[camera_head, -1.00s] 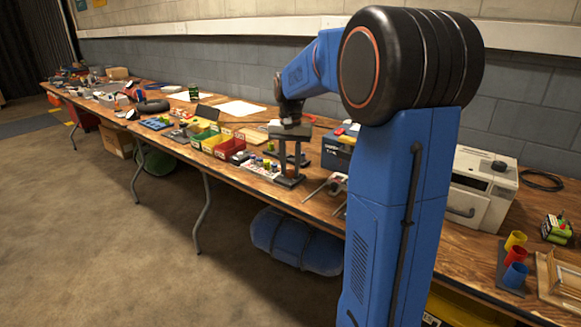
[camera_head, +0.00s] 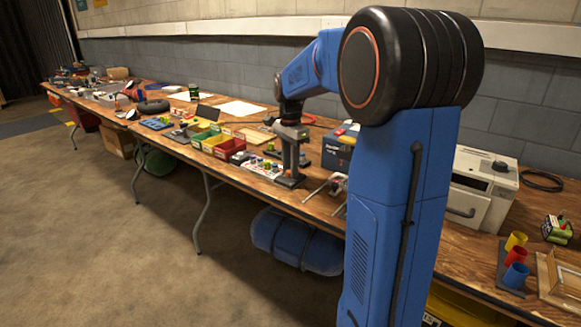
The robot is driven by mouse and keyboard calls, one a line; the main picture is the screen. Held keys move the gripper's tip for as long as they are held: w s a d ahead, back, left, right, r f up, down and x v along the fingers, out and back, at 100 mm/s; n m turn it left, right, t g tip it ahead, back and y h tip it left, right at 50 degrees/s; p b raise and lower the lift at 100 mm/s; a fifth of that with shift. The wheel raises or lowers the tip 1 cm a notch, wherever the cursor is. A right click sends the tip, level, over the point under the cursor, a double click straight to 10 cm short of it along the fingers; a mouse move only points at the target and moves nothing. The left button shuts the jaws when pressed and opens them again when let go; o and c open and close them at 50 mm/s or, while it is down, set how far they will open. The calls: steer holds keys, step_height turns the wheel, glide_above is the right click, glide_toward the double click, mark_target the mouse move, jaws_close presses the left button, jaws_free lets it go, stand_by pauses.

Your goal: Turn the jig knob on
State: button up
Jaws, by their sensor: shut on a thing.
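My blue arm reaches over the long wooden table, and my gripper (camera_head: 290,168) points straight down. Its grey fingers now line up one behind the other, so they look like a single post. They are shut, with their tips low at a small dark jig base (camera_head: 288,182) near the table's front edge. The jig knob itself is hidden by the fingertips, and its angle cannot be read.
Red, yellow and green bins (camera_head: 215,143) stand left of the gripper. A blue box (camera_head: 337,150) and a small metal-legged item (camera_head: 332,187) are to the right. A whitish machine (camera_head: 480,195) stands farther right. The table is crowded.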

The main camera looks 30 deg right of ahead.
stand_by(0.4)
steer(key=o, duration=1.1)
steer(key=shift+c, duration=0.2)
step_height(320, 180, up, 17)
steer(key=shift+r, duration=0.2)
